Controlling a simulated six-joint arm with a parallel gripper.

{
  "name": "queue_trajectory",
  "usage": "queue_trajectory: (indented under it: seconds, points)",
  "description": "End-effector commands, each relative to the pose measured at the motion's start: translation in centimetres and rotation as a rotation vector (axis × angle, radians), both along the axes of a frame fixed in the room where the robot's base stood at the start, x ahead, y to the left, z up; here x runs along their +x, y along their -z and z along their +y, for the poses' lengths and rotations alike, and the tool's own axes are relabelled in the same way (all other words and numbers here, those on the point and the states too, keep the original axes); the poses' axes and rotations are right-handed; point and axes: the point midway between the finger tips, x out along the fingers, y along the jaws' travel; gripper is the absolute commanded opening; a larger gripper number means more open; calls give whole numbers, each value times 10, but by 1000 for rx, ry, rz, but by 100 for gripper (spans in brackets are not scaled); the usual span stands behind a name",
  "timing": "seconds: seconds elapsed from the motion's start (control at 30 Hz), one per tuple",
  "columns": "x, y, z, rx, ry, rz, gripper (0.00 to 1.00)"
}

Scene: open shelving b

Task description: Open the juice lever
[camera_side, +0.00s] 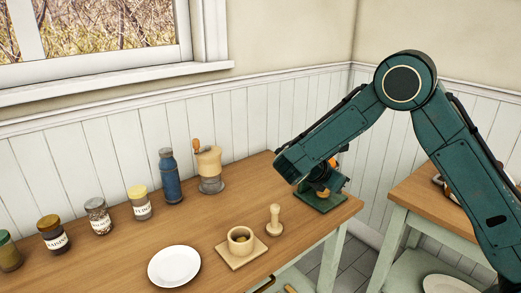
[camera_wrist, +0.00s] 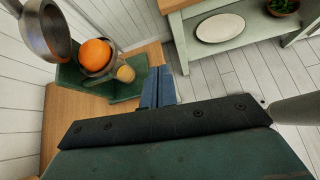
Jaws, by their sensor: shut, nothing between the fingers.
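The juicer is a green press whose base (camera_side: 322,197) stands at the right end of the wooden table. In the wrist view its green frame (camera_wrist: 126,88) holds an orange (camera_wrist: 95,54) in a metal cup, with a small glass of yellow-orange juice (camera_wrist: 125,74) beside it. A metal press cup (camera_wrist: 45,30) hangs at the upper left. I cannot clearly make out the lever. My gripper (camera_wrist: 158,88) is shut and empty, its fingers just right of the glass in the picture. In the side view my wrist hides much of the juicer, and contact cannot be told.
A wooden mortar (camera_side: 241,240) and a pestle (camera_side: 274,220) stand left of the juicer. A white plate (camera_side: 174,266), a blue bottle (camera_side: 170,177), a grinder (camera_side: 210,170) and several jars are further left. A pale rounded thing (camera_wrist: 298,110) crosses the wrist view's right edge.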

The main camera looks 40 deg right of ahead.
Motion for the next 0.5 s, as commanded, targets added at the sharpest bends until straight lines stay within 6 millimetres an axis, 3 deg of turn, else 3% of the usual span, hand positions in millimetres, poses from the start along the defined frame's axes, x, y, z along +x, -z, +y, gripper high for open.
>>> queue_trajectory:
  seconds: [0.5]
  points:
    - [-18,-32,1,167,135,-227,0]
